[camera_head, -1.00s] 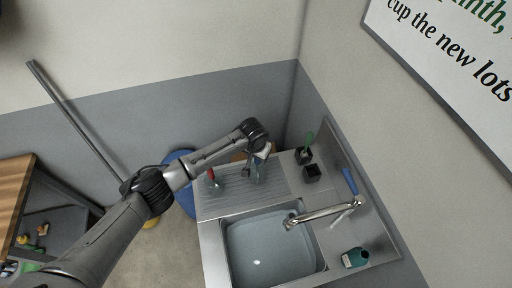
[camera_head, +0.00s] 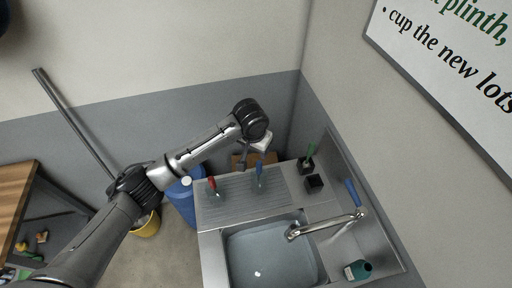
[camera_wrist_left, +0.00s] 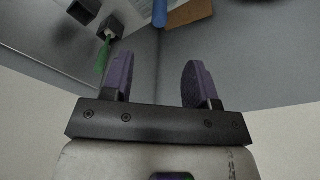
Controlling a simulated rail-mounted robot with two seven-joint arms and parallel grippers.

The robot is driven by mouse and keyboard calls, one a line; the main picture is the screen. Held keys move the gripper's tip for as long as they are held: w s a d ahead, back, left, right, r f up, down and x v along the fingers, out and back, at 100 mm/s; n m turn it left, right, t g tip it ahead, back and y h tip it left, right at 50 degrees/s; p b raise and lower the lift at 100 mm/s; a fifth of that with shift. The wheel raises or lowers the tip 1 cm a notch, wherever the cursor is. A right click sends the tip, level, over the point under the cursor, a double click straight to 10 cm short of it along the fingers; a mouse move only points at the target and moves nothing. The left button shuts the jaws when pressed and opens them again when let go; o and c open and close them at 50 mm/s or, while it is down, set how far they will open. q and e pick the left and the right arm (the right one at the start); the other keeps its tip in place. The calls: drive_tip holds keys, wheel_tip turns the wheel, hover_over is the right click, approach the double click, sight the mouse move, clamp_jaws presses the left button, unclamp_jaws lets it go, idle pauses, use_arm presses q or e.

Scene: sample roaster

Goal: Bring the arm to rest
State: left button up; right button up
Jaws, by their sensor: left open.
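My left arm comes in from the left in the head view and reaches over the back of the sink unit (camera_head: 215,238). My left gripper (camera_head: 254,160) hangs above the unit's back edge, near the wall. In the left wrist view my left gripper (camera_wrist_left: 159,82) shows two purple fingers wide apart, with nothing between them. My right gripper is not in view.
A red-handled tool (camera_head: 212,184) and a blue-handled tool (camera_head: 259,170) are on the drainboard. The faucet (camera_head: 325,225) rises beside the basin. A blue container (camera_head: 184,203) and yellow bucket (camera_head: 148,226) stand left.

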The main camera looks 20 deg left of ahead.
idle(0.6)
use_arm(q)
wheel_tip(320, 180, up, 14)
drive_tip(key=w+d+m+t, duration=0.2)
drive_tip(key=d+m+t, duration=0.1)
drive_tip(key=m+t, duration=0.35)
drive_tip(key=s+r+t, duration=0.3)
drive_tip(key=s, duration=0.2)
drive_tip(key=s+a+f+n+g, duration=0.3)
drive_tip(key=s+f+g, duration=0.1)
drive_tip(key=s+f, duration=1.25)
drive_tip(key=s+a+f+n+g, duration=0.35)
drive_tip(key=s+f, duration=1.05)
drive_tip(key=s, duration=0.6)
wheel_tip(320, 180, up, 14)
drive_tip(key=w+p, duration=0.1)
drive_tip(key=p, duration=1.2)
drive_tip(key=shift+d+f+m, duration=0.2)
drive_tip(key=shift+m, duration=0.1)
